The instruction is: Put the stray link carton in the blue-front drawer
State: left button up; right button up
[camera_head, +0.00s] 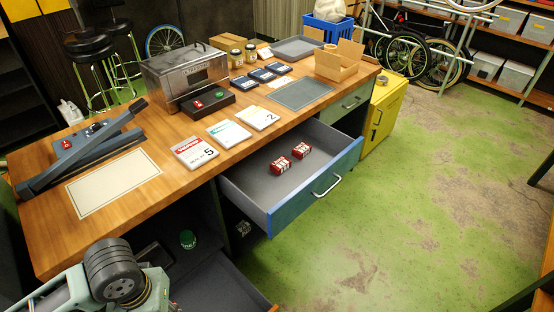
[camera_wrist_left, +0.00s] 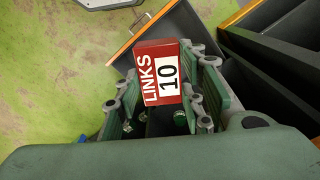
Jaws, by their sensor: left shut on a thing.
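The red link carton (camera_wrist_left: 158,70), marked "LINKS 10", is between the fingers of my left gripper (camera_wrist_left: 168,84) in the left wrist view. The gripper is shut on it. In the head view my left arm is at the bottom left, and I cannot make out the fingers or this carton. The blue-front drawer (camera_head: 318,186) stands open on the desk's front side, right of my left arm. Two red cartons (camera_head: 281,164) (camera_head: 301,150) lie inside it, with bare grey floor around them. My right gripper is not in view.
A lower drawer (camera_head: 212,287) with a wooden front edge is open at the bottom. The desktop holds number cards (camera_head: 195,152), a metal box (camera_head: 185,75) and an open carton (camera_head: 338,63). Green floor at right is clear.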

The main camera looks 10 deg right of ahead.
aim_at(271, 185)
jog(key=i+l+u, duration=0.1)
jog(key=l, duration=0.4)
jog(key=i+l+u, duration=0.15)
jog(key=l, duration=0.35)
jog(key=i+l+u, duration=0.1)
jog(key=l, duration=0.4)
jog(key=i+l+u, duration=0.1)
jog(key=l, duration=0.45)
jog(key=i, duration=0.1)
